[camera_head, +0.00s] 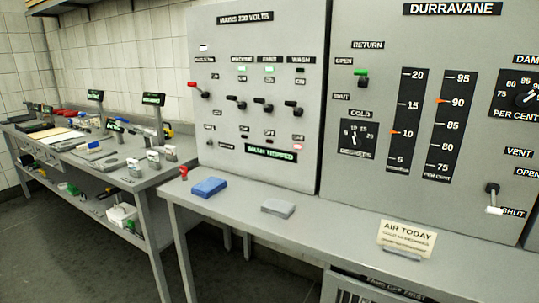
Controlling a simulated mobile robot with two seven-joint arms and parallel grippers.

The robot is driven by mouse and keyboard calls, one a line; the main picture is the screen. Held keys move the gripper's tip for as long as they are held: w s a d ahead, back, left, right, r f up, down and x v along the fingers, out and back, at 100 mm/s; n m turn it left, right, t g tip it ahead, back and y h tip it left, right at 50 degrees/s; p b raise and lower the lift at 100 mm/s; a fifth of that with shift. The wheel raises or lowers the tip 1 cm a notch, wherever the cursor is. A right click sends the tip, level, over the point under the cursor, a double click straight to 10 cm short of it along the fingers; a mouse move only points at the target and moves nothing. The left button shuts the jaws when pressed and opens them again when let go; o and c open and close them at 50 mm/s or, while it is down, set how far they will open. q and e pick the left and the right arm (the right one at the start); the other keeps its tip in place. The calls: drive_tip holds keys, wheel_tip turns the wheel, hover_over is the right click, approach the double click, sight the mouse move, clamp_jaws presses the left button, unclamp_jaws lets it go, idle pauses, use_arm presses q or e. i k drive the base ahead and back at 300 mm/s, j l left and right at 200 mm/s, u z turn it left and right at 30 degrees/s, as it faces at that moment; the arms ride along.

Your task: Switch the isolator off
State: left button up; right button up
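The isolator (199,91) is a red-tipped lever at the left of the grey switch panel (225,150). Its red tip points up and to the left of its dark pivot. Small labels sit above and below it, the lower ones too small to read surely. Three black-handled switches (265,104) stand in a row to its right. Two green lamps (242,69) show above the first two, and the lamp above the third looks dark. A lit display (271,151) below reads "WASH TRIPPED". Neither of my grippers is in view.
A grey bench (335,226) runs below the panel, bearing a blue block (208,187), a grey block (278,208) and an "AIR TODAY" card (406,238). A small red item (184,173) is at its left end. The DURRAVANE panel (430,190) is to the right. A cluttered bench (150,190) stands left.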

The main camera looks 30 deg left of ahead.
sight(197, 88)
drive_tip(key=u, duration=1.45)
drive_tip(key=i+j+z, duration=0.1)
drive_tip(key=i+j, duration=0.2)
drive_tip(key=i+j+z, duration=0.15)
drive_tip(key=i+j, duration=0.15)
drive_tip(key=i+j+z, duration=0.1)
drive_tip(key=i+j, duration=0.2)
drive_tip(key=i+j+z, duration=0.1)
drive_tip(key=i+j, duration=0.15)
drive_tip(key=i+j+z, duration=0.1)
drive_tip(key=i+j, duration=0.15)
drive_tip(key=j, duration=0.25)
drive_tip(key=i+j+z, duration=0.15)
drive_tip(key=j, duration=0.25)
drive_tip(key=i+j+z, duration=0.1)
drive_tip(key=i+j, duration=0.25)
drive_tip(key=i+j+z, duration=0.1)
drive_tip(key=j, duration=0.4)
drive_tip(key=i, duration=0.1)
